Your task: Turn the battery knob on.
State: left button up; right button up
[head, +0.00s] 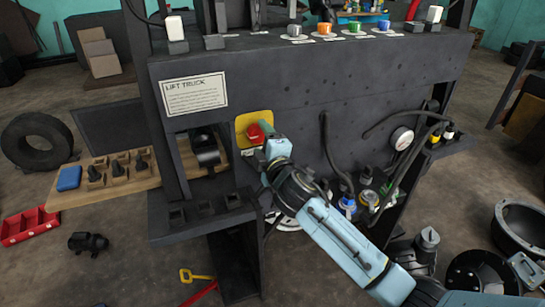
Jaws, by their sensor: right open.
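The battery knob (254,131) is red and sits on a yellow plate (242,121) on the dark front panel of the forklift, right of the "LIFT TRUCK" label. My right gripper (259,143) is at the knob, its fingers open, reaching in from the lower right. One finger overlaps the right side of the yellow plate. I cannot tell whether the fingers touch the knob. Part of the plate and the knob's lower right side are hidden by the gripper. My left gripper is not in view.
The white label (194,94) is left of the plate. Black hoses (392,170) and a round gauge (402,138) are to the right. Coloured caps stand on the panel's top edge. A wooden board (105,183) with dark parts juts out at the left.

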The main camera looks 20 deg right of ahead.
jog(key=s, duration=1.2)
jog(key=shift+s+d, duration=0.15)
jog(key=shift+d, duration=0.05)
jog(key=shift+f, duration=0.1)
